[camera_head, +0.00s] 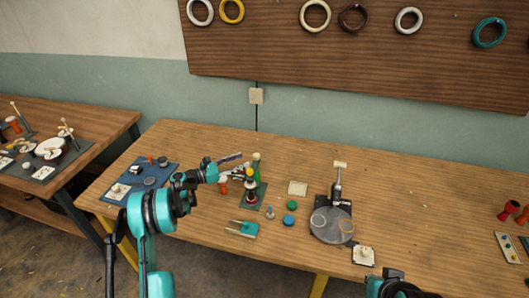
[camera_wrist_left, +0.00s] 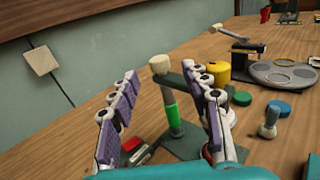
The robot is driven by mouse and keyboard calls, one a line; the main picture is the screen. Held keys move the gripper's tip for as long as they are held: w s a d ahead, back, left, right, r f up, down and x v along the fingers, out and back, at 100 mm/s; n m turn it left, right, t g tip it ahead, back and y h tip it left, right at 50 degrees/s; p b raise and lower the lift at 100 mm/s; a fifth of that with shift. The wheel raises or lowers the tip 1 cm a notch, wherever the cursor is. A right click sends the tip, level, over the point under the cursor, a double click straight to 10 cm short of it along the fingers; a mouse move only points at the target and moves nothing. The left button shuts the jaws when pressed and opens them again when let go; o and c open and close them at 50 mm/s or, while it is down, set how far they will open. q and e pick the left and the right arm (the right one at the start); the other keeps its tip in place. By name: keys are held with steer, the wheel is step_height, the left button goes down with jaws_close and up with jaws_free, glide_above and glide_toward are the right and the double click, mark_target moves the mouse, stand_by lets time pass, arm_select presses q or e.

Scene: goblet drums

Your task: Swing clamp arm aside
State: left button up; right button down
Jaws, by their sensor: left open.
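A clamp fixture stands on the wooden table on a dark green base plate (camera_wrist_left: 184,146). Its post (camera_wrist_left: 172,112) has a bright green band. A dark clamp arm (camera_wrist_left: 182,80) runs at its top, with a beige knob (camera_wrist_left: 160,64) at the end; in the head view the knob (camera_head: 256,156) shows just right of my fingers. My left gripper (camera_head: 240,166) is open. In the left wrist view its purple-padded fingers (camera_wrist_left: 163,82) stand either side of the knob and post, and the right finger partly hides the arm. Contact cannot be told. Only part of my right arm shows, without fingers.
A yellow cylinder (camera_wrist_left: 215,68) stands behind the right finger. A round grey platform (camera_head: 330,232) with a lever stands to the right. Green (camera_head: 292,205) and blue (camera_head: 289,220) discs and a teal fork-shaped piece (camera_head: 242,229) lie nearby. A blue mat (camera_head: 148,186) lies left.

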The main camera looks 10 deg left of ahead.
mark_target(256, 154)
arm_select(q)
steer(key=b+x, duration=0.1)
steer(key=x, duration=0.7)
steer(key=shift+w, duration=0.1)
jaws_close()
